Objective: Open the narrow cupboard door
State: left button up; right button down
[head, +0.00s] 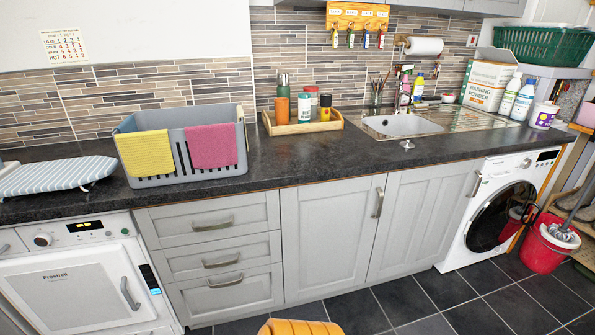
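Two pale grey cupboard doors sit side by side under the dark worktop, both shut. The left door (325,240) has an upright metal handle (378,203) near its right edge. The right door (418,220), below the sink, has a similar handle (475,184) near its upper right edge, beside the washing machine. The right door looks slightly narrower in the picture, but I cannot tell for sure which is the narrow one. Neither of my grippers is in view, and nothing is touching the doors.
Drawers (215,255) and a white Frostell appliance (85,280) stand left of the doors; a washing machine (505,210) and red mop bucket (545,247) stand right. The visible tiled floor (450,290) before the doors is mostly clear. An unidentified orange ribbed shape shows at the bottom edge.

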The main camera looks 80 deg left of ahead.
aim_at(328, 229)
jog(key=u, duration=2.45)
